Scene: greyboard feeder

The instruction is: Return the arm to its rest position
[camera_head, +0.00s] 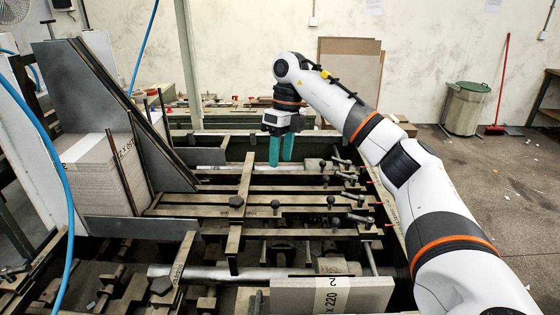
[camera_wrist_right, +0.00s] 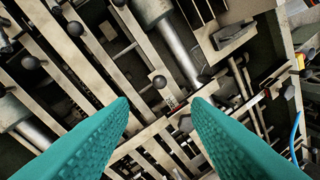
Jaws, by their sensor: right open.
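My right gripper (camera_head: 281,150) hangs over the far part of the feeder bed, at the end of my white arm that reaches in from the right. Its two green fingers point down, stand apart and hold nothing. They also show in the right wrist view (camera_wrist_right: 160,108), spread over the metal bars with nothing between them. My left gripper is in neither view.
The feeder's bars and knobs (camera_head: 275,205) lie below the gripper. A greyboard stack (camera_head: 100,175) stands at left beside a dark slanted plate (camera_head: 125,110). A greyboard stack (camera_head: 360,293) lies at the near edge. A blue hose (camera_head: 66,190) hangs at left.

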